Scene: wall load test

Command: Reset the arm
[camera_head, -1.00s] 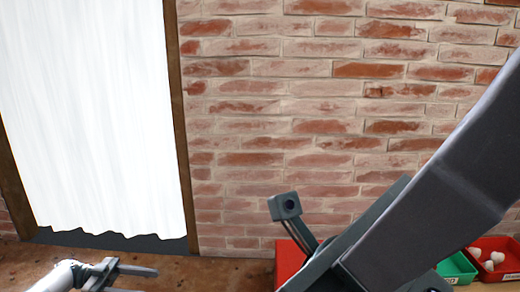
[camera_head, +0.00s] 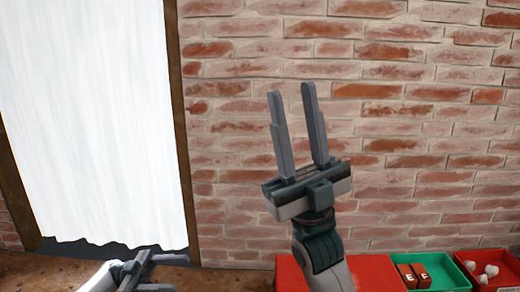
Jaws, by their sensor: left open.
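My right gripper (camera_head: 291,90) stands upright in the middle of the head view, in front of the brick wall. Its two grey fingers point up with a clear gap between them, and nothing is held. My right arm's wrist comes up from the bottom edge below it. My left gripper (camera_head: 180,274) is at the bottom left, with its fingers pointing right. It is open, with nothing seen between the fingers, and is partly cut off by the lower edge.
Below the brick wall (camera_head: 420,120) are a red surface (camera_head: 375,270), a green bin (camera_head: 450,273) with brown lettered blocks (camera_head: 413,276), and a red bin (camera_head: 508,262) with several whitish pieces (camera_head: 488,272). A white curtain (camera_head: 90,120) hangs in a wooden-framed opening at left.

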